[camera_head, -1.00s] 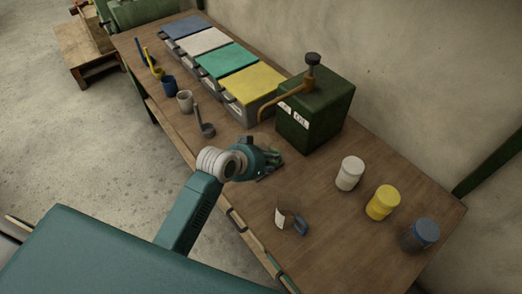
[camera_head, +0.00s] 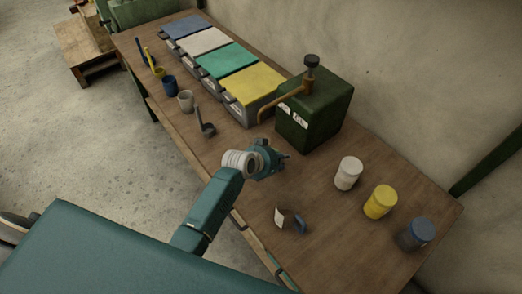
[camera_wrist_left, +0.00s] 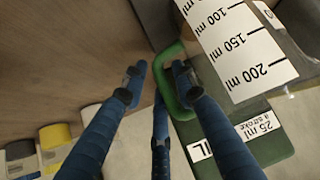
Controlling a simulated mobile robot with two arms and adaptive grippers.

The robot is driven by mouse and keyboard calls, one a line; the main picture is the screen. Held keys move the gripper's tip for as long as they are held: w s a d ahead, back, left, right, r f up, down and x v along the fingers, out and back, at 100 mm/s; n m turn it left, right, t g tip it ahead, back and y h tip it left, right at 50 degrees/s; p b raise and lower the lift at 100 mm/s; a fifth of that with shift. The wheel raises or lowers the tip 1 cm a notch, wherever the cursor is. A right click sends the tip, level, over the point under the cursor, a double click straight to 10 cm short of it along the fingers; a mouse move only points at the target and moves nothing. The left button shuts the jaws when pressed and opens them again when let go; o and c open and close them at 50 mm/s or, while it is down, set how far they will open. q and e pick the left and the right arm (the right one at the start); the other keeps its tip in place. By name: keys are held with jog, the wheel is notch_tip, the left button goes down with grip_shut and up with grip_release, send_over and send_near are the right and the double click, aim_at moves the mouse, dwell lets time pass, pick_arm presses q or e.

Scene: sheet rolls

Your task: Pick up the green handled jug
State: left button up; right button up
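The green handled jug shows in the left wrist view as a green loop handle (camera_wrist_left: 165,62) beside a clear body with a white scale label (camera_wrist_left: 240,45). My left gripper (camera_wrist_left: 158,82) is open there, with its blue fingers on either side of the handle and a gap between the left finger and the handle. In the head view my left gripper (camera_head: 272,163) is low over the table in front of the green oil dispenser (camera_head: 318,110), and it mostly hides the jug. My right gripper is not in view.
A blue handled jug (camera_head: 290,219) stands nearer on the wooden table (camera_head: 335,235). White (camera_head: 348,174), yellow (camera_head: 380,202) and blue-lidded (camera_head: 416,235) jars stand to the right. A grey ladle (camera_head: 207,129), cups and lidded bins (camera_head: 250,84) line the left side.

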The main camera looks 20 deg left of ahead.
pick_arm(q)
grip_shut()
jog(key=shift+r, duration=0.15)
